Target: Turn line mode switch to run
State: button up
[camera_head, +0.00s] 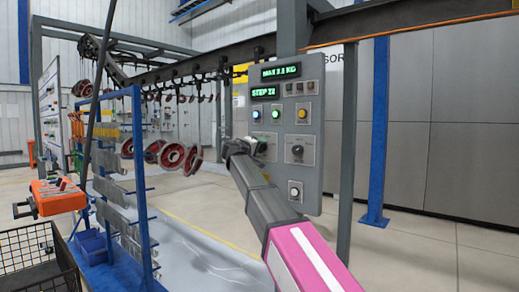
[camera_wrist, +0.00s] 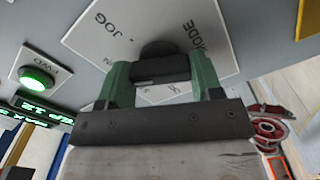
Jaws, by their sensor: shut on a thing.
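The line mode switch is a dark knob (camera_wrist: 160,66) on a white label plate (camera_wrist: 112,28) in the wrist view. The plate reads JOG and MODE; its other lettering is partly hidden by my gripper. My gripper (camera_wrist: 160,72) has its green fingers on either side of the knob and is shut on it. In the head view my gripper (camera_head: 256,147) is at the left edge of the grey control panel (camera_head: 270,180) and hides most of the switch. I cannot tell exactly which position the knob points to.
The panel has displays reading "MAX 3.1 KG" (camera_head: 281,71) and "STEP 22" (camera_head: 265,92), lit buttons (camera_head: 276,113), another dial (camera_head: 297,150) and a lower knob (camera_head: 294,192). A blue rack (camera_head: 140,180) and red wheels (camera_head: 172,157) are left. Open floor lies between.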

jog(key=o, duration=0.9)
jog(key=v, duration=1)
jog(key=shift+s+a, duration=0.25)
jog(key=shift+s, duration=0.1)
